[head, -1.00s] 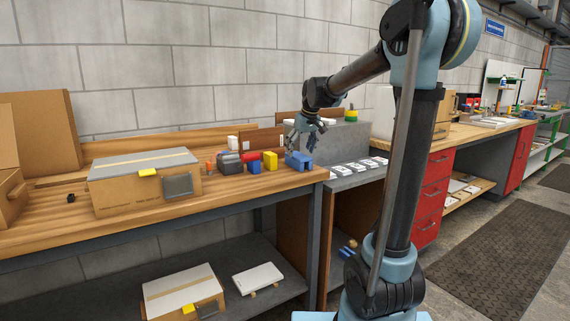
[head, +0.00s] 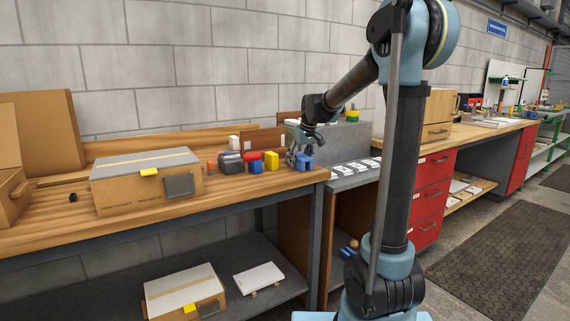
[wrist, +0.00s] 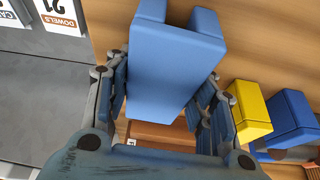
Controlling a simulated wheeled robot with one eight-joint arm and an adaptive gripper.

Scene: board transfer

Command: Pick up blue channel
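The blue channel (head: 305,162) stands near the right end of the wooden bench top in the head view. In the wrist view the blue channel (wrist: 176,62) fills the upper middle, with a notch at its far end. My gripper (head: 300,153) is down at the channel in the head view. In the wrist view my gripper (wrist: 168,78) has its fingers spread wide, one on each side of the channel. The fingers are close to its sides; I cannot tell whether they touch. The channel's underside is hidden.
A yellow block (head: 271,160) and a blue block (head: 254,166) stand left of the channel, with red and grey pieces beside them. A cardboard box (head: 130,194) is further left. A grey bench (head: 352,183) with labelled cards adjoins on the right.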

